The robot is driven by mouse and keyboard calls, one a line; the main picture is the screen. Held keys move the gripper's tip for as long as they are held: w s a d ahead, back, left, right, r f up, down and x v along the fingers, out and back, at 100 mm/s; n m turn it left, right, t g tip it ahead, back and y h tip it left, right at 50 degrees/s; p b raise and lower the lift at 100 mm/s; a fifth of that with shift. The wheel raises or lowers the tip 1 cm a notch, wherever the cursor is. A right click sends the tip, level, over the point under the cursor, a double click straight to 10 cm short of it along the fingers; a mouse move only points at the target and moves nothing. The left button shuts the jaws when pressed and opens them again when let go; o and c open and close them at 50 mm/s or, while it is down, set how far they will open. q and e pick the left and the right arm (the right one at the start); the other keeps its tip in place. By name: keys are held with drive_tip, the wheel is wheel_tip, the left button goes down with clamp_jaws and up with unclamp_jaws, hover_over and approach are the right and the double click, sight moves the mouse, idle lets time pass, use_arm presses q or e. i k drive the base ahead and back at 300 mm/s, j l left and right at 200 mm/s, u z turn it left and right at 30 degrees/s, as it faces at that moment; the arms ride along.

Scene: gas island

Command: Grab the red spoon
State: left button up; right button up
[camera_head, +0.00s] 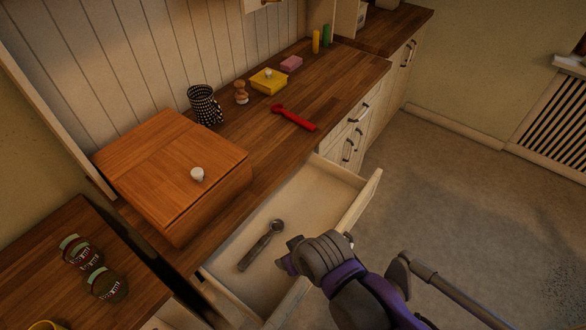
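The red spoon (294,118) lies on the wooden countertop, near its front edge, with its bowl end toward the back left and its handle toward the front right. My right arm comes in from the lower right. Its gripper (290,257) is over the open drawer, well below and in front of the red spoon and apart from it. The fingers are partly hidden by the wrist, so their opening is unclear. My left gripper is not in view.
A grey spoon (262,245) lies in the open drawer (343,183). A wooden box (160,165), checkered cup (205,105), brown brush (241,93), yellow box (269,82) and pink sponge (291,64) stand on the counter. Floor at the right is clear.

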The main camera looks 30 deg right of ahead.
sight(277, 108)
drive_tip(key=l+u, duration=0.15)
drive_tip(key=u, duration=0.2)
drive_tip(key=l+u, duration=0.2)
drive_tip(key=u, duration=0.15)
drive_tip(key=k+l+u, duration=0.15)
drive_tip(key=l, duration=0.2)
drive_tip(key=k+l+u, duration=0.15)
drive_tip(key=l, duration=0.2)
drive_tip(key=l+u, duration=0.15)
drive_tip(key=l, duration=0.15)
drive_tip(key=k+l, duration=0.15)
drive_tip(key=l, duration=0.2)
drive_tip(key=k+l, duration=0.15)
drive_tip(key=l, duration=0.25)
drive_tip(key=k+l+u, duration=0.1)
drive_tip(key=l, duration=1.1)
